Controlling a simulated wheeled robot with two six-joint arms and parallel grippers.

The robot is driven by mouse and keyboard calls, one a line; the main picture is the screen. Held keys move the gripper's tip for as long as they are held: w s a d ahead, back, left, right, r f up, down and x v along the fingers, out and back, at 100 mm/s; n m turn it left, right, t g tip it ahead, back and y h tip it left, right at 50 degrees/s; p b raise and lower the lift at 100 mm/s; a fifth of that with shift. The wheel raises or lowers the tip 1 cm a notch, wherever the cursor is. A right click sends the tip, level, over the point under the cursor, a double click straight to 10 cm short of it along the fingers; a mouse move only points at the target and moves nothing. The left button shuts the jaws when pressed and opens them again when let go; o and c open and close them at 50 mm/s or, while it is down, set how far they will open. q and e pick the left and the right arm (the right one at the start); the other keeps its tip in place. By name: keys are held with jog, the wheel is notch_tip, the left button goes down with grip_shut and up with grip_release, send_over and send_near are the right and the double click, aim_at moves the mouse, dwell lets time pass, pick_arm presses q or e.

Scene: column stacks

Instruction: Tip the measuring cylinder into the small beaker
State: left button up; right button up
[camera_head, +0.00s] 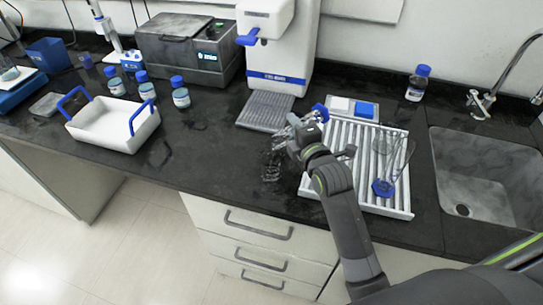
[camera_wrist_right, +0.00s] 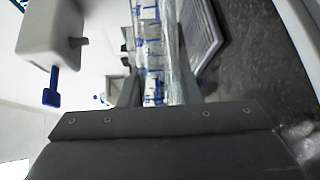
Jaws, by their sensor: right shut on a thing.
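My right gripper (camera_head: 297,138) is shut on the clear measuring cylinder (camera_head: 283,135), above the counter at the left edge of the white ribbed rack. The cylinder is tilted, with its blue base (camera_head: 320,112) at the upper right and its clear end toward the lower left. In the right wrist view the cylinder (camera_wrist_right: 152,45), with blue markings, sits between the fingers. A small clear glass beaker (camera_head: 271,166) stands on the dark counter just below and left of the gripper. I cannot tell whether liquid is in either. My left gripper is not in view.
The white ribbed rack (camera_head: 345,200) holds clear glassware with a blue base (camera_head: 383,188). A white dispenser (camera_head: 278,45) with a drip grille (camera_head: 265,110) stands behind. A sink (camera_head: 485,170) lies right, a white tray (camera_head: 112,128) left. The counter between tray and beaker is clear.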

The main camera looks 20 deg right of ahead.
jog(key=shift+a+r+n+t, duration=0.1)
jog(key=shift+r+n+t, duration=0.2)
jog(key=shift+r+n, duration=0.2)
dwell(0.4)
jog(key=shift+w+d+r+n+b, duration=0.1)
jog(key=shift+d+n+b, duration=0.2)
jog(key=shift+b, duration=0.1)
